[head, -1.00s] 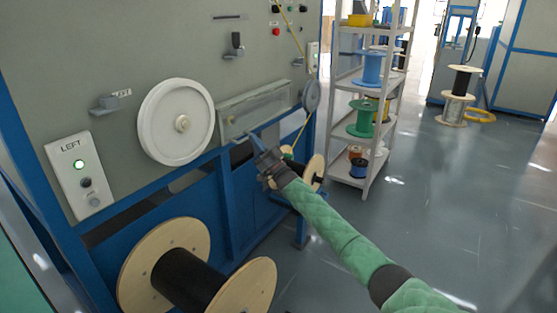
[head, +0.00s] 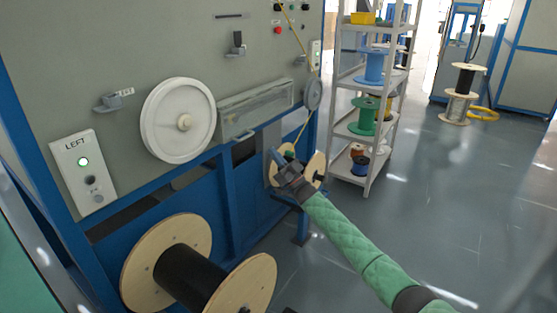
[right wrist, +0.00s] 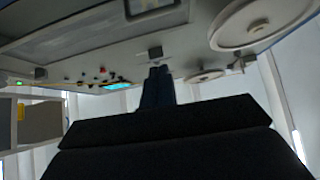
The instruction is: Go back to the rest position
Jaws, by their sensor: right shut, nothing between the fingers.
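My right gripper (head: 275,156) is at the end of the green-sleeved arm in the head view. It is shut and empty, in front of the machine's blue frame, and overlaps the small wooden spool (head: 316,170) in the picture. In the right wrist view its closed dark fingers (right wrist: 158,72) point toward the machine panel and touch nothing that I can see. My left gripper is not in view.
The grey machine panel (head: 80,60) carries a white wheel (head: 165,138), a clear-fronted trough (head: 255,108) and a LEFT button box (head: 75,190). A large black-wound spool (head: 150,240) stands below. A shelf rack (head: 345,125) stands behind. The floor at right (head: 460,200) is clear.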

